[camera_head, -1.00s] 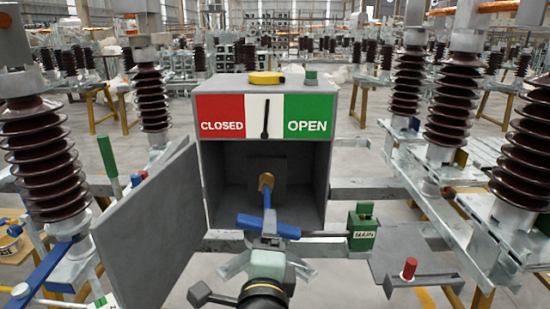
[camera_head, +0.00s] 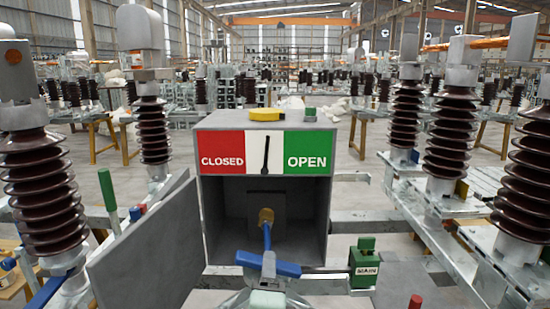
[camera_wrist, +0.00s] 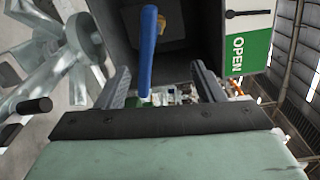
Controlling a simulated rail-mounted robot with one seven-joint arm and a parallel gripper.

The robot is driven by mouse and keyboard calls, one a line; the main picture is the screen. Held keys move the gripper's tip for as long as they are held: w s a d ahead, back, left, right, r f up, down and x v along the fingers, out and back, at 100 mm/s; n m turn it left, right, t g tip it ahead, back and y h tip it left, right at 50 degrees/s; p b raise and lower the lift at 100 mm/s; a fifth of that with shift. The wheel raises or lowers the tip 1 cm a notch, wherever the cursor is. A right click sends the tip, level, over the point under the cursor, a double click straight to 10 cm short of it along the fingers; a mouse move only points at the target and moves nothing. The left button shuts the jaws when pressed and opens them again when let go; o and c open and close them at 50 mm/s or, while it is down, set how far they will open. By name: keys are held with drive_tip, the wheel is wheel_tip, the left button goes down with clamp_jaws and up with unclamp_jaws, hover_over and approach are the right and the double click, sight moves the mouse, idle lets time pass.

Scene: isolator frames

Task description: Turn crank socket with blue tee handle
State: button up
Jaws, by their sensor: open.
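The blue tee handle (camera_head: 268,263) runs by its blue shaft into the brass crank socket (camera_head: 266,216) inside the open grey box. Its crossbar lies nearly level, dipping slightly to the right. In the wrist view the blue crossbar (camera_wrist: 148,50) passes between the two fingers of my gripper (camera_wrist: 160,75). The fingers are apart, one on each side, with gaps to the bar. In the head view only the front of my gripper (camera_head: 268,270) shows at the handle; the rest is cut off by the lower edge. The black pointer (camera_head: 265,155) stands nearly upright between CLOSED and OPEN.
The grey box door (camera_head: 145,250) stands open on the left. A green MAIN box (camera_head: 364,265) and a red knob (camera_head: 415,302) are to the right. A yellow item (camera_head: 266,114) and a green button (camera_head: 310,111) sit on top. Brown insulators (camera_head: 45,190) flank both sides.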

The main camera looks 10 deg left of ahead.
drive_tip(key=c, duration=0.3)
